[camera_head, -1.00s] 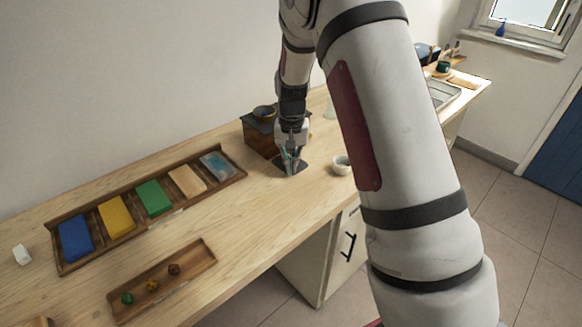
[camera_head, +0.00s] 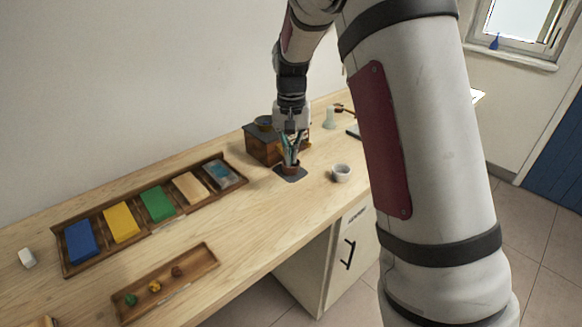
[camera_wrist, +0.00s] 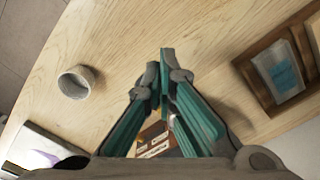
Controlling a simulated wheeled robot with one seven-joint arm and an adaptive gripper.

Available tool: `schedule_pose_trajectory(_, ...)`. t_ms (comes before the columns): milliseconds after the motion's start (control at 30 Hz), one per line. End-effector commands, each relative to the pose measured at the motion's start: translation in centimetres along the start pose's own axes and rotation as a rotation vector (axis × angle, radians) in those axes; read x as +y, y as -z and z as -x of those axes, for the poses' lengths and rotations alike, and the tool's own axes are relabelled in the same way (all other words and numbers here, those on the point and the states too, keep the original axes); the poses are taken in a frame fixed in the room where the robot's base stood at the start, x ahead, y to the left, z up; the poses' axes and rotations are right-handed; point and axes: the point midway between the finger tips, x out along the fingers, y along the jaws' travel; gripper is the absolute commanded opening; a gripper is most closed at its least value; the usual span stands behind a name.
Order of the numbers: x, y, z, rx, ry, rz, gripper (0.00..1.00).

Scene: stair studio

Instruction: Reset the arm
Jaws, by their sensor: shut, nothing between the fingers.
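My gripper (camera_head: 290,150) hangs point-down over the back part of the wooden counter (camera_head: 235,215). Its teal fingers are shut, with nothing held. The fingertips also show in the wrist view (camera_wrist: 160,62). In the head view a small brown object (camera_head: 290,169) shows at the fingertips, above a dark square mat (camera_head: 299,177). I cannot tell whether the fingers touch it. In the wrist view a brown surface with pale labels shows partly behind the fingers.
A wooden box (camera_head: 259,149) stands close behind-left of my gripper. A white cup (camera_head: 341,173) stands to its right. A long tray (camera_head: 64,268) with coloured blocks lies left; a smaller tray (camera_head: 205,262) with small balls lies in front. Bare counter lies between.

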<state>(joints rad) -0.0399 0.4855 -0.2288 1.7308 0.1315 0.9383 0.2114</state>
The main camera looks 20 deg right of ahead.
Motion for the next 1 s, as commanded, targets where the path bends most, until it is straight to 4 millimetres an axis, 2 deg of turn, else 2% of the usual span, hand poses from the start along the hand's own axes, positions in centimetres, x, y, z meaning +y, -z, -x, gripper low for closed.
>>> schedule_pose_trajectory(300,0.0,-0.2,1.0,0.001,0.001,0.001,0.00)
schedule_pose_trajectory(467,0.3,-2.3,4.1,0.028,0.030,0.030,0.00)
schedule_pose_trajectory(700,1.3,-9.2,10.4,0.103,0.085,0.127,0.00)
schedule_pose_trajectory(900,2.8,-15.4,13.8,0.176,0.111,0.217,0.00)
schedule_pose_trajectory(1000,3.6,-18.7,14.7,0.214,0.117,0.263,0.00)
